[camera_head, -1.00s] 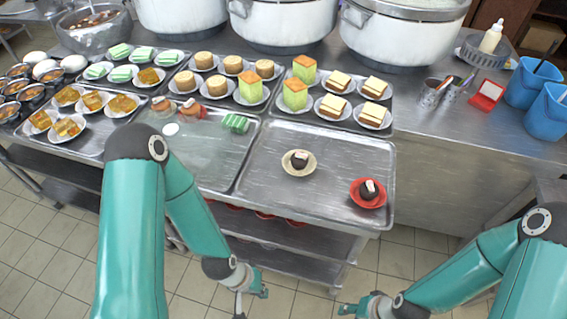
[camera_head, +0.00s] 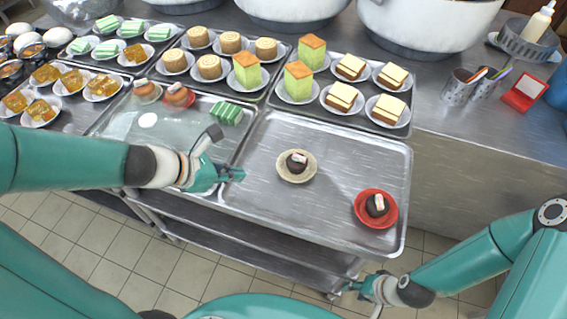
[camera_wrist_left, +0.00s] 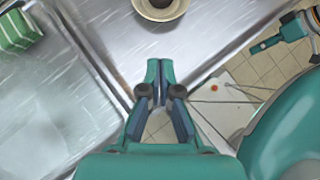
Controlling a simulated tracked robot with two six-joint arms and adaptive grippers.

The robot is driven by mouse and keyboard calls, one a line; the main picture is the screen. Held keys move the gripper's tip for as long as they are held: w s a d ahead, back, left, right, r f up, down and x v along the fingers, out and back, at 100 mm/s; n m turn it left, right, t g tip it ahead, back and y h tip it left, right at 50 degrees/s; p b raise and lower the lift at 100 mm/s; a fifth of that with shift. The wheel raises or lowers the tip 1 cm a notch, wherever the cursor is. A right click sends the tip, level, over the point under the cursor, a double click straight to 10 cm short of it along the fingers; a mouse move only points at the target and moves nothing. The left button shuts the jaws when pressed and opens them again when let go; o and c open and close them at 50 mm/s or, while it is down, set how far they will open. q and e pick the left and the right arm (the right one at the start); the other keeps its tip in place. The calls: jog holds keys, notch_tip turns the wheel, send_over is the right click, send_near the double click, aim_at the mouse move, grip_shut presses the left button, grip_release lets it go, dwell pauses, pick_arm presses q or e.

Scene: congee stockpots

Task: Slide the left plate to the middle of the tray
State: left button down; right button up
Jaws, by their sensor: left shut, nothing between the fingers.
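The left plate (camera_head: 285,174) is a small cream saucer with a dark round cake on it. It stands left of the middle on the front right metal tray (camera_head: 335,165). A red plate (camera_head: 361,213) with a similar cake stands near the tray's front right corner. My left gripper (camera_head: 238,174) is shut and empty over the tray's left edge, left of the cream plate and apart from it. In the left wrist view the plate (camera_wrist_left: 148,13) is cut off at the top edge, beyond the closed fingertips (camera_wrist_left: 160,66). My right gripper (camera_head: 352,296) hangs low in front of the cart, empty; its opening is unclear.
Green striped cakes (camera_head: 226,113) stand on the neighbouring tray to the left. Behind are trays of green-and-orange cakes (camera_head: 298,80) and layered slices (camera_head: 342,97). The tray's raised rim runs all around. Bare tray surface surrounds both plates.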

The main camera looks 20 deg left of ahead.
aim_at(289, 168)
pick_arm(q)
jog(key=b+x, duration=0.5)
jog(key=x, duration=0.5)
jog(key=shift+s+d, duration=0.15)
jog(key=w+d, duration=0.2)
jog(key=shift+w+d+r+p, duration=0.1)
jog(key=shift+w+r+p, duration=0.1)
jog(key=shift+w+p, duration=0.15)
jog(key=shift+w+d, duration=0.25)
jog(key=shift+w+d, duration=0.55)
jog(key=shift+w, duration=0.1)
jog(key=shift+s+a, duration=0.1)
jog(key=shift+s, duration=0.05)
